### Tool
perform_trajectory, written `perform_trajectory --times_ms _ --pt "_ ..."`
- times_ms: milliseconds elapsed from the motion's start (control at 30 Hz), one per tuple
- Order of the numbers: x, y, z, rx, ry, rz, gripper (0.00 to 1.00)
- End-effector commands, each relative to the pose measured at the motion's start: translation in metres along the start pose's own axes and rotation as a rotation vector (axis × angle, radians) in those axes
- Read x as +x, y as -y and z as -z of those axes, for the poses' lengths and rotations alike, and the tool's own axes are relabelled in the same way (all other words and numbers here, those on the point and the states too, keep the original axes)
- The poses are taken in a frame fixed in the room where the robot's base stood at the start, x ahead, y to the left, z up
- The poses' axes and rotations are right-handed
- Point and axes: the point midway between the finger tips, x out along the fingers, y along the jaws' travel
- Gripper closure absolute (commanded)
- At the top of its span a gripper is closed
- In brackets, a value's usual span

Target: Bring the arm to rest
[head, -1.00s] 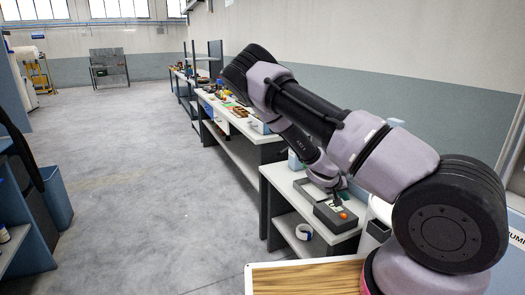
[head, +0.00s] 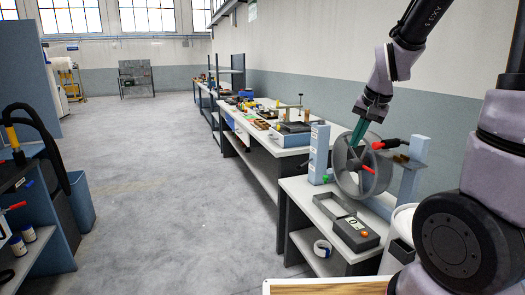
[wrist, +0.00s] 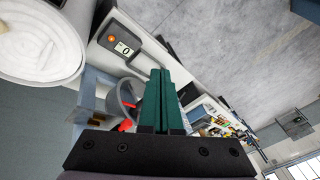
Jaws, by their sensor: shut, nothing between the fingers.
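My gripper (head: 357,134) hangs from my raised arm on the right of the head view, its green fingers pointing down. In the wrist view my gripper (wrist: 162,98) shows its two green fingers side by side, shut and empty. In the head view the fingertips overlap the upper part of a grey drum wheel (head: 339,168) with red handles. I cannot tell whether they touch it. The wheel also shows partly behind the fingers in the wrist view (wrist: 113,106).
The wheel stands between blue-grey posts (head: 319,150) on a bench. A grey box with a display (head: 356,234) lies at the bench front. A can of white fibre (wrist: 42,38) stands beside it. More cluttered benches (head: 262,130) run along the wall. The floor (head: 175,190) at left is clear.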

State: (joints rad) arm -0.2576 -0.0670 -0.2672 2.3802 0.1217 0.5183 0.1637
Motion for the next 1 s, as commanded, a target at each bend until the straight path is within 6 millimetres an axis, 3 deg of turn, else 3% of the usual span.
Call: perform_trajectory --times_ms 33,200,400,600,1000 --pt "-0.025 0.002 -0.004 -0.006 -0.016 0.033 1.00" --pt "-0.092 0.002 -0.030 -0.050 -0.057 0.105 1.00" --pt "-0.154 -0.006 -0.069 -0.113 -0.125 0.144 1.00" --pt "-0.182 -0.013 -0.096 -0.151 -0.170 0.146 1.00" --pt "-0.186 -0.015 -0.102 -0.159 -0.178 0.144 1.00"
